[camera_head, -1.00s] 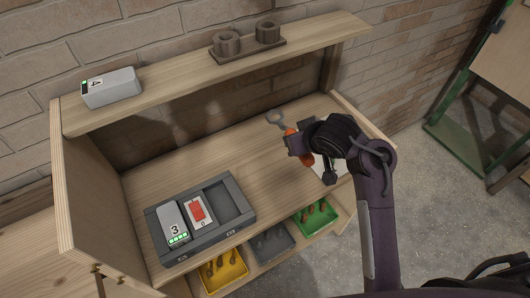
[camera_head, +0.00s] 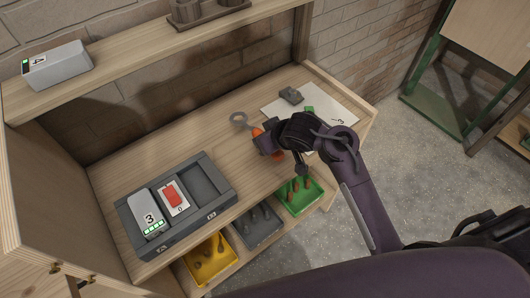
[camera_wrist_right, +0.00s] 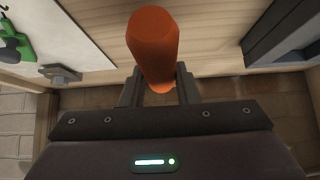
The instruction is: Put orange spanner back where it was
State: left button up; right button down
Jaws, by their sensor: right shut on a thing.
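The orange spanner has a grey ring end (camera_head: 239,119) and an orange handle (camera_head: 272,124). My right gripper (camera_head: 268,143) is shut on the handle, over the wooden worktop between the grey battery tray and the white sheet. The ring end points to the back left, away from the gripper. My gripper and wrist partly hide the handle in the head view. In the right wrist view, the orange handle (camera_wrist_right: 153,45) sticks up between the two fingers (camera_wrist_right: 157,88). The spanner's height above the worktop is hard to tell. My left gripper is not in view.
A white sheet (camera_head: 340,108) lies at the worktop's right end, with a grey block (camera_head: 291,96) and a green piece. The grey tray (camera_head: 215,208) holds modules at left. Yellow (camera_head: 210,262), grey (camera_head: 257,228) and green (camera_head: 299,196) bins sit below the front edge. A shelf (camera_head: 130,48) overhangs the back.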

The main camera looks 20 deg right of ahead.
jog(key=shift+f+b, duration=0.55)
jog(key=shift+f, duration=1.9)
jog(key=c, duration=1.1)
grip_release()
jog(key=shift+r, duration=0.25)
jog(key=p+v, duration=0.4)
jog(key=v, duration=0.7)
jog(key=shift+s+r, duration=0.25)
jog(key=shift+s, duration=0.05)
